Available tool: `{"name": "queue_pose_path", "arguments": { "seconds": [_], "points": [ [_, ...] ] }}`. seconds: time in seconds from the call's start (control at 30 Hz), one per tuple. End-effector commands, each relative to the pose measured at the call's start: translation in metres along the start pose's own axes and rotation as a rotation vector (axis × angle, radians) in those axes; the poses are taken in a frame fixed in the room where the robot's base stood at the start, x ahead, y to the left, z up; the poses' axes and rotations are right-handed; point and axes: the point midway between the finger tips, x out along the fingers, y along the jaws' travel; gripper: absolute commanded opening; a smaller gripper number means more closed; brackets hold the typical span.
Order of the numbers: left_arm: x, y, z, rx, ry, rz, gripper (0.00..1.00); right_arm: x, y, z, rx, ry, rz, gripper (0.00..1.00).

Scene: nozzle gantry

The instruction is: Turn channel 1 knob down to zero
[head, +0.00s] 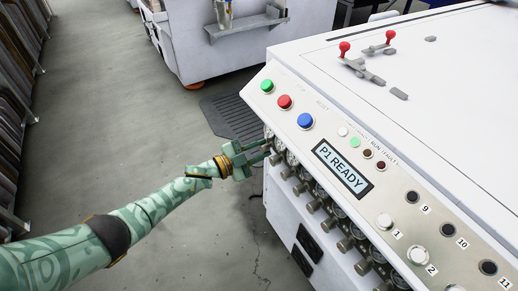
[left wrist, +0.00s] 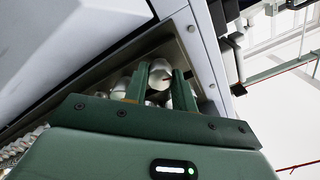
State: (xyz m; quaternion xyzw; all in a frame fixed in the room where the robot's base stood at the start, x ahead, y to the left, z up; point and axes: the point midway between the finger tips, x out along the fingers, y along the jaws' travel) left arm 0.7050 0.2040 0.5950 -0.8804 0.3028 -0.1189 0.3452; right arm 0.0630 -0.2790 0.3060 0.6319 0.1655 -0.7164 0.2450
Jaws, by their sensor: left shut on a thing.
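A row of metal knobs (head: 312,207) with round gauges above them runs along the front of a white console. My left gripper (head: 268,150) is at the far left end of this row, its fingers reaching in from the left. In the left wrist view its two green fingers (left wrist: 160,80) are shut on a rounded metal knob (left wrist: 159,71) between them. I take it as the channel 1 knob, but no channel label is readable there. The knob's pointer and setting are hidden. My right gripper is not in view.
The sloped panel has green (head: 267,86), red (head: 284,102) and blue (head: 305,121) buttons and a display (head: 342,169) reading "P1 READY". Red-tipped levers (head: 345,47) stand on the console top. A dark floor mat (head: 232,115) lies behind my gripper. Open floor (head: 130,120) is on the left.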

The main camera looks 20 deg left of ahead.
Motion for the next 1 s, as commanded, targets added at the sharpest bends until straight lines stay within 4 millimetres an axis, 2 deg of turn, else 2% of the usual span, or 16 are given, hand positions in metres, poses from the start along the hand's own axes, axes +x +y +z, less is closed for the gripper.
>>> {"name": "queue_pose_path", "arguments": {
  "seconds": [0.5,1.0],
  "points": [
    [-0.001,0.000,0.001,-0.487,-0.005,0.001,0.04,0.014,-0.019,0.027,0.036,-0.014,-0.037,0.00],
    [-0.001,0.001,0.002,-0.887,-0.006,0.000,0.04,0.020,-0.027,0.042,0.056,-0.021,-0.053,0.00]
  ]
}}
